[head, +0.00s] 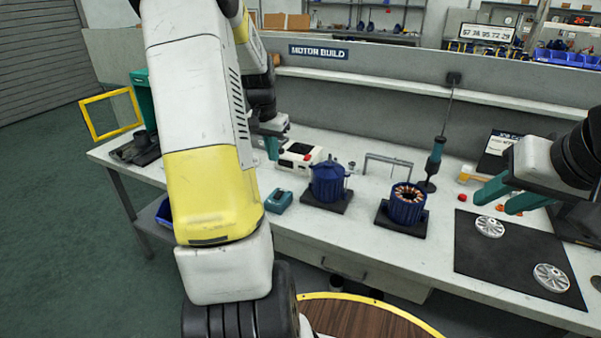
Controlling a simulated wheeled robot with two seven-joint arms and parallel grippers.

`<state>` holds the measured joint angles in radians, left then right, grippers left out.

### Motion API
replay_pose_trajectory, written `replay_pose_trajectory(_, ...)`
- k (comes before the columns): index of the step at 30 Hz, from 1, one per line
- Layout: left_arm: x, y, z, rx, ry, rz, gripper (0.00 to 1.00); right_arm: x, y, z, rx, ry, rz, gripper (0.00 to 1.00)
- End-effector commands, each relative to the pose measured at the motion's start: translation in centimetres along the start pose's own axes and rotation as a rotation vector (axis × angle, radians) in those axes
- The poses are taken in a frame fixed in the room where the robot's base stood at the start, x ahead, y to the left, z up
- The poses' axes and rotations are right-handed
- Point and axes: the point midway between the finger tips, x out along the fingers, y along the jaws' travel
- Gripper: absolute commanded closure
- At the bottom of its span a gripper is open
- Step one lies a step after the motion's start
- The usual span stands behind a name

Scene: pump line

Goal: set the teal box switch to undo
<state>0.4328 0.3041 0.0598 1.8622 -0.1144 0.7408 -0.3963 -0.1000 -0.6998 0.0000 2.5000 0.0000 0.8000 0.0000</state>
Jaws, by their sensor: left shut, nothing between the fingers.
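A small teal box (279,201) with a dark top sits on the workbench, just right of my left arm. Its switch is too small to make out, so I cannot tell its setting. My left gripper (272,149) is shut and empty, above the bench behind the teal box in the picture and close to a white device. It is partly hidden by my own arm.
A white device (299,157) stands behind the teal box. A blue motor housing (328,183) and a blue stator with copper windings (406,204) stand on dark bases. A driver (434,160) hangs upright. The black mat (484,251) holds silver discs.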

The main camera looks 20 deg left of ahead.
Motion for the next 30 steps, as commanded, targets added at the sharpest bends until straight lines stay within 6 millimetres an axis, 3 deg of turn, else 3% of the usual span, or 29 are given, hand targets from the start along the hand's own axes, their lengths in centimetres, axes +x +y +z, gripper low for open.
replay_pose_trajectory(17,1.5,-0.6,0.0,0.001,-0.008,0.001,1.0,0.0,0.0,0.0,0.0,0.0,0.0,0.64)
replay_pose_trajectory(30,10.1,-0.6,0.1,0.001,-0.011,0.003,1.0,0.0,0.0,0.0,0.0,0.0,0.0,0.64)
